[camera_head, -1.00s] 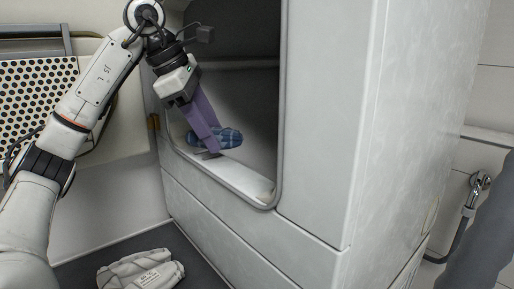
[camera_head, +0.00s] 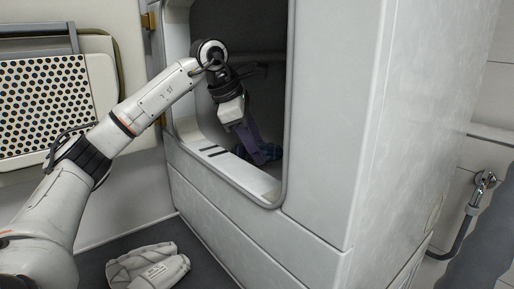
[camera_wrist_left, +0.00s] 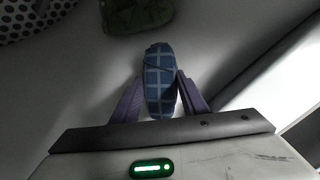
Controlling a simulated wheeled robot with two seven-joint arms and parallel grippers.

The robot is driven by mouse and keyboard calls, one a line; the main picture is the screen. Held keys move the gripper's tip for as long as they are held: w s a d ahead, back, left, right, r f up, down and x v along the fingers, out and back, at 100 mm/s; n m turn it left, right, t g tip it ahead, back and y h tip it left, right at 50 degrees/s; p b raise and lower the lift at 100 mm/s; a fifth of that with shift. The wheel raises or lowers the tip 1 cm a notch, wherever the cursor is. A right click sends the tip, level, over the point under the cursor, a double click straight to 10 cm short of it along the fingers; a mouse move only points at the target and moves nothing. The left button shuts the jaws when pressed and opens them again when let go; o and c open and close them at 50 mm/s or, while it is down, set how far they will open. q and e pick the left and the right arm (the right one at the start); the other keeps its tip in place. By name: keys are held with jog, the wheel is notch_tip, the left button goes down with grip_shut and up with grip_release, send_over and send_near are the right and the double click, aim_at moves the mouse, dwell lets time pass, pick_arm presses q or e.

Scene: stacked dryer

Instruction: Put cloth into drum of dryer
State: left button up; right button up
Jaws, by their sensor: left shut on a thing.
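My left gripper (camera_head: 262,158) reaches through the front opening of the white dryer (camera_head: 328,120), its purple fingers pointing down inside the dark drum (camera_head: 225,40). It is shut on a blue checked cloth (camera_head: 272,152), which is mostly hidden behind the fingers in the head view. In the left wrist view the bunched cloth (camera_wrist_left: 159,82) sits between the two fingers (camera_wrist_left: 158,98). The cloth is inside the opening, behind the lower rim; I cannot tell whether it touches the drum floor. My right gripper is not in view.
A folded white cloth-like item (camera_head: 148,268) lies on the dark floor in front of the dryer. A perforated panel (camera_head: 42,105) stands at the left. The opening's rim (camera_head: 240,178) lies close below my gripper. A hose fitting (camera_head: 484,182) is at the right wall.

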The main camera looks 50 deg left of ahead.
pick_arm(q)
jog(key=shift+w+f, duration=0.1)
jog(key=shift+w, duration=0.05)
jog(key=shift+f, duration=0.65)
jog(key=o, duration=1.1)
jog(key=v, duration=0.8)
jog(key=shift+w+r, duration=0.1)
jog(key=shift+r, duration=0.35)
jog(key=shift+f, duration=0.1)
